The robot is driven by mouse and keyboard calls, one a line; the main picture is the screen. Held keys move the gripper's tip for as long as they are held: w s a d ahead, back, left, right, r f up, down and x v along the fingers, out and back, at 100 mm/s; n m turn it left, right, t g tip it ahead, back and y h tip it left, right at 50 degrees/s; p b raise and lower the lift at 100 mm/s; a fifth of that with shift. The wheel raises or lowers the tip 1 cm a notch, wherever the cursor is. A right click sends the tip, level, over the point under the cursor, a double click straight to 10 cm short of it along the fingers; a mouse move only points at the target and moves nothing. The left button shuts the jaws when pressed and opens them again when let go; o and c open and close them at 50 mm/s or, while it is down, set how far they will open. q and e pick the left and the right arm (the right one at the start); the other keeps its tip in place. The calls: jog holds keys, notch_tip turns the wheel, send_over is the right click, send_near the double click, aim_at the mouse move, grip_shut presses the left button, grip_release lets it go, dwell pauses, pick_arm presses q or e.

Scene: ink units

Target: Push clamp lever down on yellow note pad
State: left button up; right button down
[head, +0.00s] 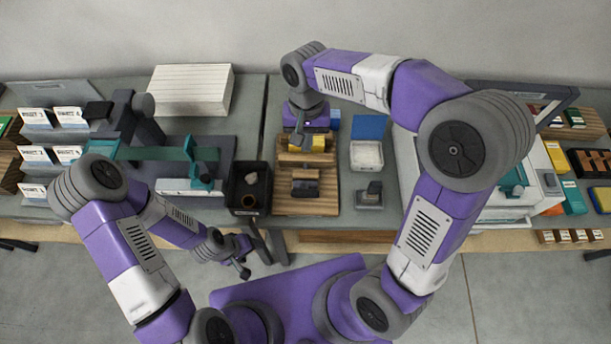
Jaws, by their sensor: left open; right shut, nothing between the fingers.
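A small yellow block (320,142), perhaps the note pad, sits on the wooden stepped stand (318,207) at the middle of the bench. My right gripper (301,141) is shut and empty, pointing down just left of the yellow block; I cannot tell whether it touches it. A dark press-like device (222,150) with a long teal bar (150,153) and a teal clamp-like part (203,172) stands to the left. I cannot tell which part is the clamp lever. My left gripper (242,262) is open and empty, low in front of the bench edge.
A black bin (248,192) stands left of the wooden stand. A white-filled tray (366,155) and a small grey block (370,194) are right of it. A white ribbed box (192,90) is at the back. Card holders (45,117) line the left side.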

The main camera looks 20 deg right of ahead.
jog(key=b, duration=0.1)
send_near(305, 188)
notch_tip(305, 188, down, 3)
jog(key=w+d, duration=0.1)
jog(key=w, duration=0.2)
pick_arm(q)
jog(key=shift+w+f+b, duration=0.1)
jog(key=shift+f+b, duration=0.25)
jog(key=shift+f, duration=0.6)
pick_arm(e)
jog(key=shift+s+a+f, duration=0.2)
jog(key=shift+s+f, duration=0.45)
jog(key=shift+s, duration=0.15)
jog(key=shift+s+a+f, duration=0.2)
jog(key=shift+s+f, duration=0.5)
jog(key=shift+s, duration=0.15)
pick_arm(q)
jog(key=shift+f, duration=0.1)
